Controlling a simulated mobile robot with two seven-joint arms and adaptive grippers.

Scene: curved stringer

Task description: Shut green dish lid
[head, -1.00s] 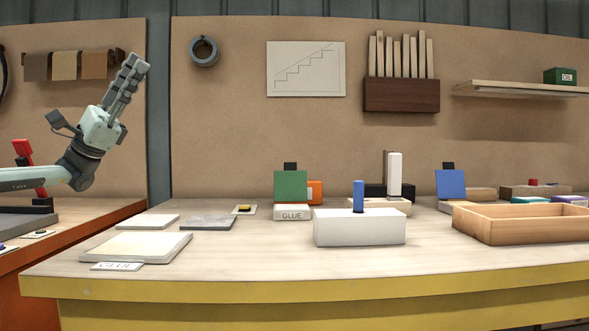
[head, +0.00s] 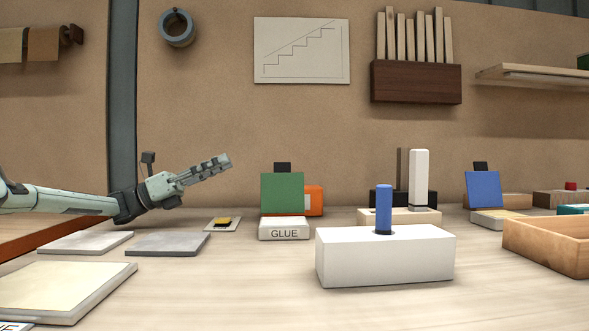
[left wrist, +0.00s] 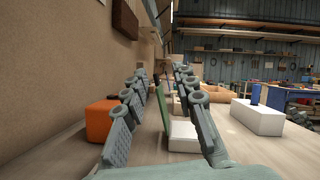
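The green lid (head: 282,193) stands raised, nearly upright, at the back of the white dish (head: 284,229) marked GLUE, with a black tab on its top edge. My left gripper (head: 226,161) is in the air to the left of the lid, pointing right towards it, apart from it. In the left wrist view the left gripper (left wrist: 159,76) has its fingers spread with nothing held. The green lid (left wrist: 163,108) shows edge-on between them, farther out, with the white dish (left wrist: 182,136) partly hidden by the right-hand finger. My right gripper is not in view.
An orange box (head: 314,200) stands just behind the lid. A white block with a blue peg (head: 384,208) stands in front to the right. A blue lid (head: 483,189) and a wooden tray (head: 548,243) are farther right. Flat tiles (head: 168,244) lie on the left.

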